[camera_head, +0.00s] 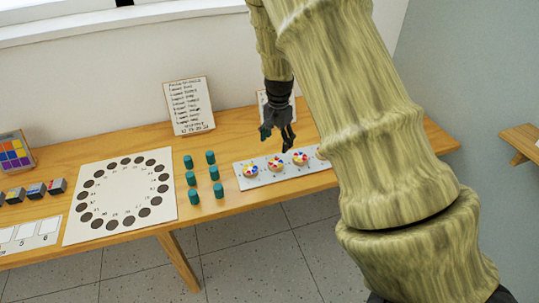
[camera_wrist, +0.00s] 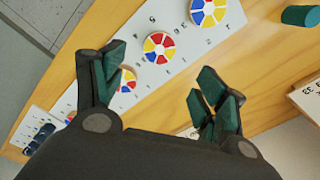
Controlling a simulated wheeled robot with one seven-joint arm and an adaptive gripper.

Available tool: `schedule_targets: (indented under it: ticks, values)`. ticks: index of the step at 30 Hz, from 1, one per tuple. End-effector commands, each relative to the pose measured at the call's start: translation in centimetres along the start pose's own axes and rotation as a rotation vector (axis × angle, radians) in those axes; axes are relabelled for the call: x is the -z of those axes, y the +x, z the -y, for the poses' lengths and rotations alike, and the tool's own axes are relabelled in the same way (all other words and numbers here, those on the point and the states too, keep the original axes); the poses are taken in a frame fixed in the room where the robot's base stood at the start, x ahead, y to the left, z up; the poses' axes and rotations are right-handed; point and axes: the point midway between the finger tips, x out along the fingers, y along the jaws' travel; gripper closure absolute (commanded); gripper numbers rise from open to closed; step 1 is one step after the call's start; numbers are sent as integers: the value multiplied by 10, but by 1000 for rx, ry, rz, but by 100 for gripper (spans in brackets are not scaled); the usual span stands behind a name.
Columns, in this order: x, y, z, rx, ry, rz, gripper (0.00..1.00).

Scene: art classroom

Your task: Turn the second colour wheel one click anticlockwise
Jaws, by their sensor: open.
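A pale strip (camera_head: 262,181) on the wooden table carries several colour wheels in a row. Counting from the left, the second colour wheel (camera_head: 276,163) has red, blue, yellow and white sectors. In the wrist view the second wheel (camera_wrist: 160,47) lies flat, unobstructed, beyond the space between my fingers. The first wheel (camera_wrist: 210,11) is at the top edge; the third wheel (camera_wrist: 128,80) is partly hidden by my left finger. My gripper (camera_head: 279,141) is open and empty, pointing down above and behind the row, apart from the wheels. It shows in the wrist view (camera_wrist: 160,86) too.
Teal cylinders (camera_head: 191,178) stand left of the strip. Further left lies a sheet (camera_head: 122,200) with a ring of dark discs. A written card (camera_head: 189,106) stands behind on the table. My arm hides the strip's right end in the head view.

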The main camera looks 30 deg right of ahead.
Motion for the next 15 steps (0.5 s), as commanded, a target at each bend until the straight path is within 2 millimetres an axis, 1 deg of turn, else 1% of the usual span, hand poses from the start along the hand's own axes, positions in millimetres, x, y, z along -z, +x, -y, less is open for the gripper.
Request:
schedule_targets:
  ticks: [5, 15]
  values:
    - [0, 12, -1, -2, 1, 2, 28]
    - [0, 59, -2, -2, 1, 2, 28]
